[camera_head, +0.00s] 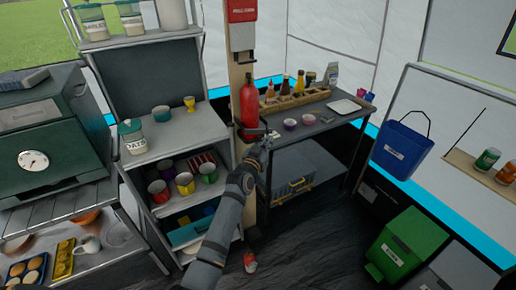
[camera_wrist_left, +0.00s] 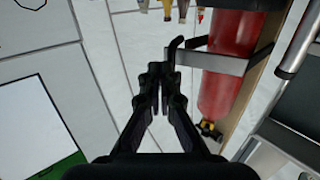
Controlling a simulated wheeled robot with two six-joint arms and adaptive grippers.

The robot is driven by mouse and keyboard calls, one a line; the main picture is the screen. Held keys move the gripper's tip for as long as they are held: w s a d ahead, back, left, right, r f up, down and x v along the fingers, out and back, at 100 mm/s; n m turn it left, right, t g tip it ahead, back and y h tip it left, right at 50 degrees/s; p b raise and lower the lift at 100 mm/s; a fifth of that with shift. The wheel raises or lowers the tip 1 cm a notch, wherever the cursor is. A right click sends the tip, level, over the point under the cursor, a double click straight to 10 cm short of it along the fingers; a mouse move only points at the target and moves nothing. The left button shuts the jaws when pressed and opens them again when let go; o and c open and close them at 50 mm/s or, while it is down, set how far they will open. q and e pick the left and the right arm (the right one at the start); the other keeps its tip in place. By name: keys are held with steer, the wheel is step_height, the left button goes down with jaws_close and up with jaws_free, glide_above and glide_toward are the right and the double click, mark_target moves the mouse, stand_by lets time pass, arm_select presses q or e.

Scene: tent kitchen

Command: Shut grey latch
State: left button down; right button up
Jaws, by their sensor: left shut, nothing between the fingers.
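A red fire extinguisher (camera_head: 249,103) hangs on a wooden post (camera_head: 241,66); it also shows in the wrist view (camera_wrist_left: 230,70). A grey band (camera_wrist_left: 208,60) crosses the extinguisher, with a dark hooked piece (camera_wrist_left: 174,46) at its free end. I cannot tell for sure which part is the grey latch, or whether it is closed. My left gripper (camera_head: 264,143) is beside the band at the extinguisher's lower part. In the wrist view its fingers (camera_wrist_left: 158,80) are together and empty, their tips close to the band's end; contact is unclear. My right gripper is out of view.
Left of the post stands a shelf (camera_head: 181,139) with jars and coloured cups. Right of it is a grey table (camera_head: 322,125) with bottles and bowls. A blue bin (camera_head: 402,150) and a green bin (camera_head: 408,245) are at the right. A red-and-white can (camera_head: 250,262) is on the floor.

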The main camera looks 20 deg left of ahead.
arm_select(q)
steer(key=shift+w+d+b, duration=0.15)
steer(key=shift+w+b, duration=0.35)
steer(key=shift+w, duration=0.55)
steer(key=shift+w+d+b, duration=0.1)
steer(key=shift+w+b, duration=0.35)
steer(key=shift+w, duration=0.7)
